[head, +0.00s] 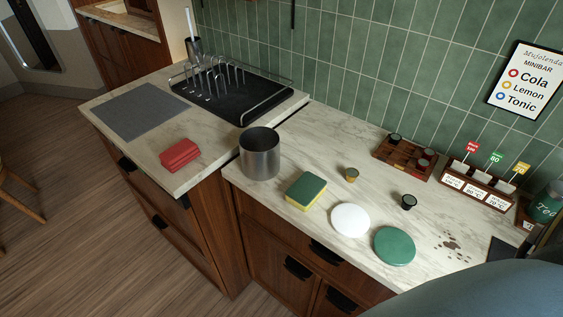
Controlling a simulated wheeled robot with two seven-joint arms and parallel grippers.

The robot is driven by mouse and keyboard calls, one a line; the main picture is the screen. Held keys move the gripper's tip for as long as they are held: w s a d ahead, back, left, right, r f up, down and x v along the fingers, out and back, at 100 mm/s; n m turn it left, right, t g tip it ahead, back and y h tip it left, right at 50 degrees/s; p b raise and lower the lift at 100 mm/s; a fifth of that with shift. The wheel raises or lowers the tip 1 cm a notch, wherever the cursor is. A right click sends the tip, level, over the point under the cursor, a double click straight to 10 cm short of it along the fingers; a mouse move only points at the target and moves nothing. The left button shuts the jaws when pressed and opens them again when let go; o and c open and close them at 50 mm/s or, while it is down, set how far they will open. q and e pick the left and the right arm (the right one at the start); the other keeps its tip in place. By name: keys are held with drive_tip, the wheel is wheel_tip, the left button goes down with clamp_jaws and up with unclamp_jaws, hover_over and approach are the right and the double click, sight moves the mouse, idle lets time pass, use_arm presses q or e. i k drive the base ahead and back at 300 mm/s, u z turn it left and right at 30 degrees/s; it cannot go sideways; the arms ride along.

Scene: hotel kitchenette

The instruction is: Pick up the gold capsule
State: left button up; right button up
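The gold capsule (351,174) stands on the marble counter in the head view. It is a small gold-brown cup shape with a darker top. It sits behind the white disc and to the right of the green and yellow sponge, touching neither. A similar black capsule (408,201) stands on the counter to its right. No gripper shows in the head view. A large smooth blue-grey shape, which I cannot identify, fills the lower right corner and hides part of the counter there.
Near the capsule are a sponge (306,190), a white disc (350,220), a green disc (394,245) and a steel canister (259,154). A wooden capsule tray (388,153) and a labelled holder (463,189) stand along the wall. Brown spots (452,244) mark the counter's right.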

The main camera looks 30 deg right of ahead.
sight(352, 174)
drive_tip(key=u, duration=1.05)
drive_tip(key=i, duration=0.6)
drive_tip(key=z, duration=2.8)
drive_tip(key=i, duration=0.5)
drive_tip(key=z, duration=0.05)
